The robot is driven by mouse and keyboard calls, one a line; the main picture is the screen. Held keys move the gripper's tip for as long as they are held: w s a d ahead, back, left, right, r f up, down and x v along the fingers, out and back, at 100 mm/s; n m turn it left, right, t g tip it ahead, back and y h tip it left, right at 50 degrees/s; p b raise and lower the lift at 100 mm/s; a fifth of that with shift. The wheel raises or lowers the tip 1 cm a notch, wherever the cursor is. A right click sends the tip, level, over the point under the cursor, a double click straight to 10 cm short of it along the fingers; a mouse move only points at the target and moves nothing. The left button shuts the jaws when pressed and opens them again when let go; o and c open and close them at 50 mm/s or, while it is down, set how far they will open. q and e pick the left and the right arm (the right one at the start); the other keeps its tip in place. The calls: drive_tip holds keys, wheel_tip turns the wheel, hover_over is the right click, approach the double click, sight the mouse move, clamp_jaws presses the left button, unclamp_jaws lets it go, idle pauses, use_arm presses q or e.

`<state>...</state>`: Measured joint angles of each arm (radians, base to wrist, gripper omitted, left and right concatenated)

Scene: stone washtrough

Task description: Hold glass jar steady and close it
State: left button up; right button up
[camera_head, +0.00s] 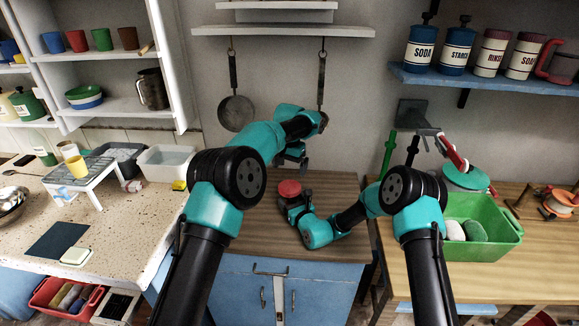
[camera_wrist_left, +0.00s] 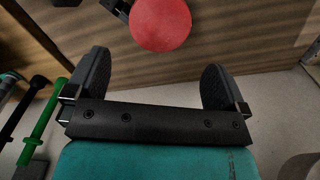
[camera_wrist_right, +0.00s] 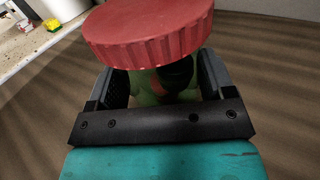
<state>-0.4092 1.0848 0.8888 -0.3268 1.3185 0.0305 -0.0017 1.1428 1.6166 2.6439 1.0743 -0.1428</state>
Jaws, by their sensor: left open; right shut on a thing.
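The glass jar's red ribbed lid (camera_head: 289,188) shows above the wooden counter in the head view. It also shows in the right wrist view (camera_wrist_right: 150,32) and, as a round red disc, in the left wrist view (camera_wrist_left: 160,24). The lid sits over the jar's mouth; I cannot tell how tightly. The greenish jar body (camera_wrist_right: 150,88) is mostly hidden under the lid. My right gripper (camera_head: 294,207) is shut on the jar body, below the lid. My left gripper (camera_head: 303,164) is open and empty, above and behind the lid, apart from it.
The wooden counter (camera_head: 335,190) around the jar is mostly clear. A green bin (camera_head: 485,240) with sponges stands on the right bench. A white rack (camera_head: 90,180) and a white tub (camera_head: 165,163) stand on the left counter. Pans (camera_head: 236,113) hang on the back wall.

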sight(290, 186)
use_arm(q)
drive_tip(key=shift+f, duration=4)
drive_tip(key=c, duration=0.8)
drive_tip(key=shift+m, duration=0.6)
drive_tip(key=o, duration=0.8)
drive_tip(key=shift+r, duration=0.15)
wheel_tip(290, 186, up, 12)
